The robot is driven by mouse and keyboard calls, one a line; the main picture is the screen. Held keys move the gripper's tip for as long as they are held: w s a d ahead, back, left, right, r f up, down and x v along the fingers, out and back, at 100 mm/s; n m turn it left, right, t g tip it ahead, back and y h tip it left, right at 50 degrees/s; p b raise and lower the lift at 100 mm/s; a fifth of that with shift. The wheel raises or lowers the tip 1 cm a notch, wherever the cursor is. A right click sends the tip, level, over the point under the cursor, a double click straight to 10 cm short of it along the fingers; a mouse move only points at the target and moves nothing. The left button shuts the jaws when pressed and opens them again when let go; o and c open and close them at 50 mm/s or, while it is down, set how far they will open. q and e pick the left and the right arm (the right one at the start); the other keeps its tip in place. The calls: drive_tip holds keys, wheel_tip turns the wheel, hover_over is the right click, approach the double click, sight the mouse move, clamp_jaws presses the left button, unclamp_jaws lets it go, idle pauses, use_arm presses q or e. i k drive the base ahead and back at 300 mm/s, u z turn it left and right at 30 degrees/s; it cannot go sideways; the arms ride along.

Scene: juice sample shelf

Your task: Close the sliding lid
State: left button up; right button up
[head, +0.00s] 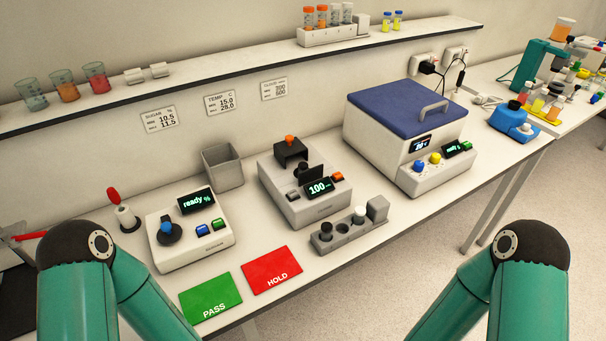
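The grey instrument in the middle (304,204) has a display reading 100. A dark sliding lid with an orange knob (290,150) sits at the back of its top. In front of the lid, a dark round-topped piece (301,167) and an upright dark plate (311,175) show on the instrument's top. I cannot tell whether the round piece stands in an opening. Neither gripper is in view; only teal links and dark joints of my arms show at the lower left and lower right, apart from the instrument.
A white box with a blue handled cover (400,103) stands right of the instrument. A white "ready" device (190,240) and grey bin (222,166) stand left. A vial rack (347,234), green PASS card (211,297) and red HOLD card (272,270) lie in front. A shelf (230,70) runs above.

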sight(292, 145)
drive_tip(key=u, duration=1.65)
drive_tip(key=i, duration=0.1)
drive_tip(key=z, duration=2.75)
drive_tip(key=k, duration=1.9)
drive_tip(key=u, duration=0.65)
drive_tip(key=i, duration=1)
drive_tip(key=z, duration=0.05)
